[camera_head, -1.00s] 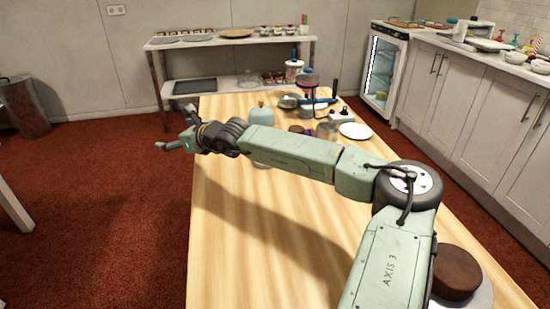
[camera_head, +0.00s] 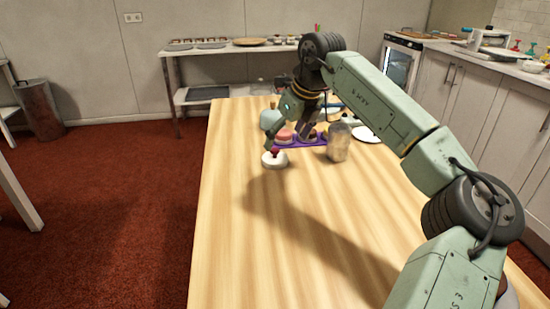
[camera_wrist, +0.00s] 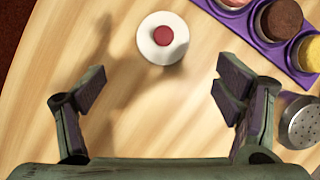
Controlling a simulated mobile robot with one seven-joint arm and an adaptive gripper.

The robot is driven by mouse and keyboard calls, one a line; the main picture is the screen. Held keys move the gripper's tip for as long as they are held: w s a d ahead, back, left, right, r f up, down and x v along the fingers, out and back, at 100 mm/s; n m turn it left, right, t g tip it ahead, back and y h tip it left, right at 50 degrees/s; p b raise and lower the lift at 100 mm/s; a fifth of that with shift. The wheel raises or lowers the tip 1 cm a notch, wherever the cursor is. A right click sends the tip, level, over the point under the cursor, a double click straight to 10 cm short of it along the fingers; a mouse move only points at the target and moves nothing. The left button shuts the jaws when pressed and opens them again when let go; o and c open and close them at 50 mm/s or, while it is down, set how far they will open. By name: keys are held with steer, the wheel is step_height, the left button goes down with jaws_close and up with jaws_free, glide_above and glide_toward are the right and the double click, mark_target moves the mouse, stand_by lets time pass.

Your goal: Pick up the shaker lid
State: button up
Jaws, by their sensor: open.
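The shaker (camera_head: 338,143) stands upright on the table, to the right of my gripper. Its perforated round metal lid (camera_wrist: 301,121) shows at the right edge of the wrist view, outside and right of my right finger. My gripper (camera_head: 286,139) is open and points down over the table; its two fingers (camera_wrist: 160,85) are wide apart with bare wood between them. A white round piece with a red knob (camera_head: 274,158) stands on the table below my gripper; it also shows in the wrist view (camera_wrist: 147,46), beyond the fingertips. Nothing is held.
A purple tray (camera_head: 290,144) with several small round cakes lies behind the white piece; its corner shows at upper right in the wrist view (camera_wrist: 272,50). A white plate (camera_head: 367,135) lies farther right. The table's front left part (camera_head: 235,230) is clear.

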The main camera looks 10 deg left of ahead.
mark_target(277, 159)
steer(key=x, duration=0.4)
steer(key=p+x, duration=0.1)
steer(key=x, duration=0.2)
steer(key=shift+w+a+f, duration=0.15)
steer(key=shift+w+f, duration=0.15)
steer(key=shift+w, duration=0.05)
steer(key=shift+c, duration=0.5)
steer(key=c, duration=0.8)
